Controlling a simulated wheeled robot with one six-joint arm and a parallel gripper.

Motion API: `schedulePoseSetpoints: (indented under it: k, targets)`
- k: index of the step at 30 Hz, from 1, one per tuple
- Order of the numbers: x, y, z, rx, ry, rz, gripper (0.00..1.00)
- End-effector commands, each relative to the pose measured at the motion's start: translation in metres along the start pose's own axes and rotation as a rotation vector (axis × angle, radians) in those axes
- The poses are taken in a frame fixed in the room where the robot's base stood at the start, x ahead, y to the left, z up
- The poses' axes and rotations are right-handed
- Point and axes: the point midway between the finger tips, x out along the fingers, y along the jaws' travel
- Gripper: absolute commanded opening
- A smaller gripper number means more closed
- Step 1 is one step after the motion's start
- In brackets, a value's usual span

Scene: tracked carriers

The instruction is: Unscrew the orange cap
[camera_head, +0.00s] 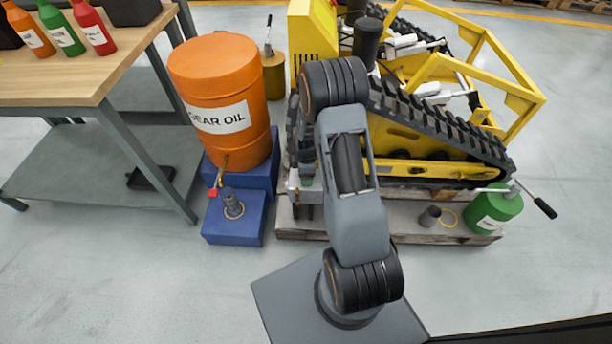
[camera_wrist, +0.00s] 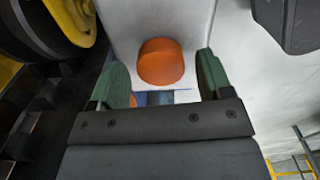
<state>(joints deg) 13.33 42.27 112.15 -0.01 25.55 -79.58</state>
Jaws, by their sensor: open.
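The orange cap (camera_wrist: 160,66) shows in the wrist view as a short round knob on a pale grey-white block (camera_wrist: 187,18). My gripper (camera_wrist: 160,60) is open, with one green finger to the left of the cap and one to the right. Gaps show between the fingers and the cap, and nothing is held. How far the fingertips are from the cap in depth is hard to tell. In the head view my arm hides the cap and most of the gripper.
The yellow tracked carrier (camera_head: 430,130) stands on a pallet (camera_head: 330,215) close to my arm. Left of it are an orange gear oil drum (camera_head: 220,80) and a blue stand (camera_head: 232,227). A green can (camera_head: 496,212) stands at right. Black track (camera_wrist: 30,105) is near the gripper's left side.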

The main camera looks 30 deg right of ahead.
Motion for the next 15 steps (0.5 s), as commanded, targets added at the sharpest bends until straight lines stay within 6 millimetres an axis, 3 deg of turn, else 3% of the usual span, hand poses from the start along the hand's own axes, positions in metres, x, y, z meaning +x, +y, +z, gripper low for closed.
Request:
schedulePoseSetpoints:
  k: [6,15]
  targets:
    - [-0.0001,0.0001,0.0001,0.333,0.0,0.0,0.72]
    - [0.0,0.0,0.0002,0.542,0.0,0.0,0.72]
